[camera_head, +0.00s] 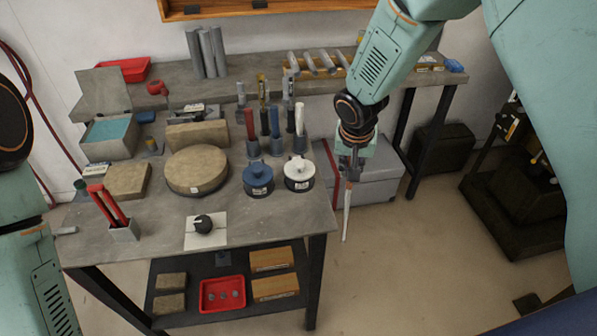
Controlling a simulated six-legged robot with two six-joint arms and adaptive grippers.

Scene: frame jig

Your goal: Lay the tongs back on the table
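My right gripper (349,176) hangs beyond the right edge of the workbench (262,218). Its fingers appear shut on a long, thin, pale metal tool, which looks like the tongs (346,212). The tool points down, nearly upright, and its lower end hangs free over the floor. Its upper part is hidden by the gripper. Of my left arm, only links show at the left edge; the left gripper is out of view.
A red-handled tool (107,205) stands in a metal holder at the front left. A black knob on a white plate (204,225), a round wooden block (196,170) and blue and white lidded pots (299,174) occupy the bench. Bare tabletop lies at the front right.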

